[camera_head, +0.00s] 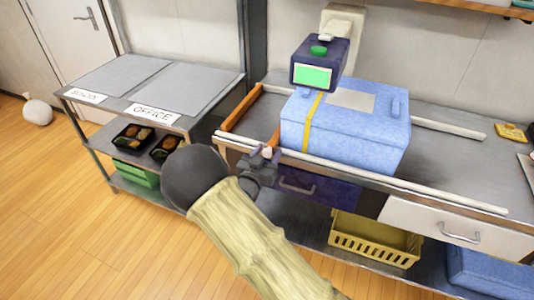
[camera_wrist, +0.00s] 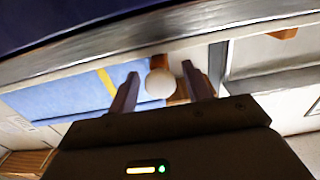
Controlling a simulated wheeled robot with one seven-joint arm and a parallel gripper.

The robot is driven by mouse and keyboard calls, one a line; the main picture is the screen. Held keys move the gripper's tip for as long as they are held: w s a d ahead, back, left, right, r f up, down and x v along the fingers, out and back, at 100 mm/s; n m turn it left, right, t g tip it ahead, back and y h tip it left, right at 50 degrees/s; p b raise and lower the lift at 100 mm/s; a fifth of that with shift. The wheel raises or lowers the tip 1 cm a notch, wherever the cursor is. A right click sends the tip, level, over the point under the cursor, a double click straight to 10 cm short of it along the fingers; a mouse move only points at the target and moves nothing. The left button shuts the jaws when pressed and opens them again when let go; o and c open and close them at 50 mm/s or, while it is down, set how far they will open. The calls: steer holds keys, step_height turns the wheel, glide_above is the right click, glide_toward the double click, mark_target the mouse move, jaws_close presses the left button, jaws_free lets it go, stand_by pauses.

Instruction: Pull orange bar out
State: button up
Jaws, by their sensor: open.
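An orange bar (camera_head: 242,108) lies across the left end of the counter, left of the blue cooler box. A short orange-brown piece (camera_head: 274,138) shows just behind my gripper; I cannot tell whether it joins the bar. My gripper (camera_head: 266,153) is open at the counter's front edge. A round white knob (camera_wrist: 160,83) sits between its two fingers (camera_wrist: 161,88), with gaps on both sides in the wrist view. Orange-brown material (camera_wrist: 178,92) shows behind the knob. The knob also shows small in the head view (camera_head: 267,152).
A blue cooler box (camera_head: 345,130) with a yellow strap stands on the counter between white rails (camera_head: 400,184). A dark device with a green screen (camera_head: 314,76) stands behind it. Left is a shelf labelled OFFICE (camera_head: 152,113), with bento trays (camera_head: 133,137) below. Drawers (camera_head: 458,228) lie under the counter.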

jaws_close()
steer(key=v, duration=0.8)
steer(key=shift+s+a, duration=0.1)
steer(key=shift+s, duration=0.05)
steer(key=shift+c, duration=1.1)
jaws_free()
steer(key=shift+o, duration=1.1)
steer(key=shift+s, duration=0.15)
